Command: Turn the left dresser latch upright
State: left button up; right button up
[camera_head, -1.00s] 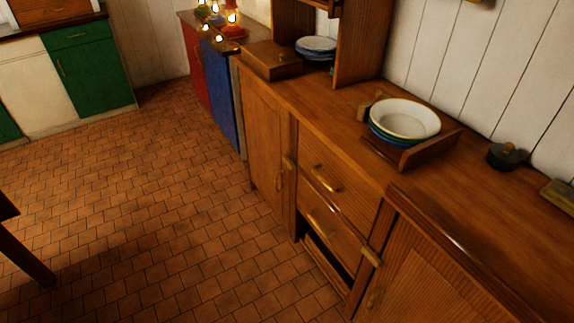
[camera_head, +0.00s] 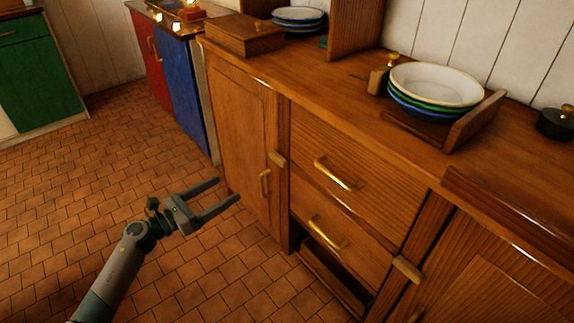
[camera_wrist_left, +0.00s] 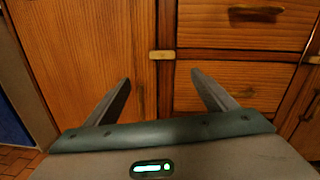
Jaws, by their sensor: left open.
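The left dresser latch (camera_head: 277,159) is a small pale block at the right edge of the left cupboard door (camera_head: 238,125). In the left wrist view the latch (camera_wrist_left: 162,55) lies horizontal across the seam between door and post. My left gripper (camera_head: 228,189) is open and empty in front of the left door, apart from the latch. In the left wrist view its two fingertips (camera_wrist_left: 160,76) point toward the dresser front, with the latch just above and between them. My right gripper is out of view.
Another latch (camera_head: 407,269) is on the right door. Bowls (camera_head: 437,84) stand on the dresser top. The tiled floor (camera_head: 120,170) is clear.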

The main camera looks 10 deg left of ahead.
aim_at(275, 160)
pick_arm(q)
jog(key=shift+w+d+r+m+g+h, duration=0.1)
jog(key=shift+w+r+m+g+h, duration=0.15)
jog(key=shift+m, duration=0.3)
jog(key=shift+w+d+r+m+g+h, duration=0.1)
jog(key=shift+w+r+m+g+h, duration=0.15)
jog(key=shift+m, duration=0.3)
jog(key=shift+w+f, duration=0.1)
jog(key=shift+w, duration=0.05)
jog(key=x, duration=1.7)
jog(key=shift+w, duration=0.2)
jog(key=c, duration=1.1)
